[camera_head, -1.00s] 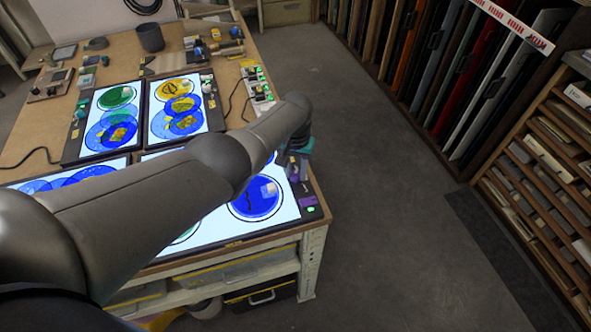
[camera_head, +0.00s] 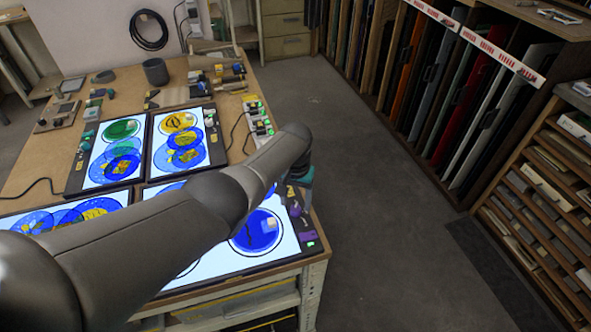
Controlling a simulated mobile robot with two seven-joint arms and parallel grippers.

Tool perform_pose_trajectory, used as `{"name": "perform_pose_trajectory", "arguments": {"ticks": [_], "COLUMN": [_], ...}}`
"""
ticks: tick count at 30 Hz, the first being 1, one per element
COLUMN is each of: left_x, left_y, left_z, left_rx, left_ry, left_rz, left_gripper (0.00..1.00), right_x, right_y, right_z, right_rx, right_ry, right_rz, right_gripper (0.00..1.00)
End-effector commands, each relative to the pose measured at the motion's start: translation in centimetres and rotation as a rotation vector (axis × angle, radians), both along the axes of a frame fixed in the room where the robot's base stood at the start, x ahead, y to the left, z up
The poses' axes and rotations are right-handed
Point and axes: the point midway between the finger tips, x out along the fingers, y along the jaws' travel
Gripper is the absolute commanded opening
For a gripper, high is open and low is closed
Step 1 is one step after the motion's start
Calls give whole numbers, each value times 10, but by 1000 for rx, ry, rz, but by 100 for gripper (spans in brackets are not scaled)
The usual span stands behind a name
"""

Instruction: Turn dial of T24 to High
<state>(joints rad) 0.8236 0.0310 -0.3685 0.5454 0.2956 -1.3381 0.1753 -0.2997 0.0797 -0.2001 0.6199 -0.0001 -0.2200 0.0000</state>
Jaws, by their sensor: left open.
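Several lit panels lie on the workbench, each with a dark control strip along one side. The near right panel (camera_head: 215,262) shows a blue disc, and its control strip (camera_head: 308,238) runs along the bench's right edge. A purple part and a green light show on that strip. I cannot read any label, so I cannot tell which panel is T24. My left arm reaches across this panel and hides part of it. My left gripper (camera_head: 294,200) is open over the strip's far part, its fingers small and partly hidden; contact with a dial cannot be made out. My right gripper is not in view.
Two more lit panels, a left one (camera_head: 115,150) and a right one (camera_head: 181,138), lie farther back. A power strip (camera_head: 259,122) with green lights and a dark cup (camera_head: 155,71) stand beyond. The floor (camera_head: 370,200) right of the bench is clear, up to the shelves.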

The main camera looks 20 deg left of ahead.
Motion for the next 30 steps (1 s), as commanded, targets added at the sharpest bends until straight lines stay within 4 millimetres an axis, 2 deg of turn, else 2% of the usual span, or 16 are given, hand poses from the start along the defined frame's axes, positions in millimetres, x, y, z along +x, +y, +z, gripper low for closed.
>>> {"name": "perform_pose_trajectory", "arguments": {"ticks": [1, 4, 12, 18, 24, 30], "left_x": [0, 0, 0, 0, 0, 0], "left_y": [0, 0, 0, 0, 0, 0], "left_z": [14, 34, 82, 112, 127, 130], "left_rx": [0, 0, 0, -1, -1, -1], "left_ry": [-2, -3, -3, -1, 1, 1], "left_rz": [0, 0, 1, 1, 2, 2], "left_gripper": [66, 66, 66, 66, 66, 66], "right_x": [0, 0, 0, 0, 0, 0], "right_y": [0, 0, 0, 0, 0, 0], "right_z": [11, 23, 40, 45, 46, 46], "right_rx": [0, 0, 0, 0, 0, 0], "right_ry": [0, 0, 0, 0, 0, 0], "right_rz": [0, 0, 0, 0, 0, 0], "right_gripper": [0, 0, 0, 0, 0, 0]}}
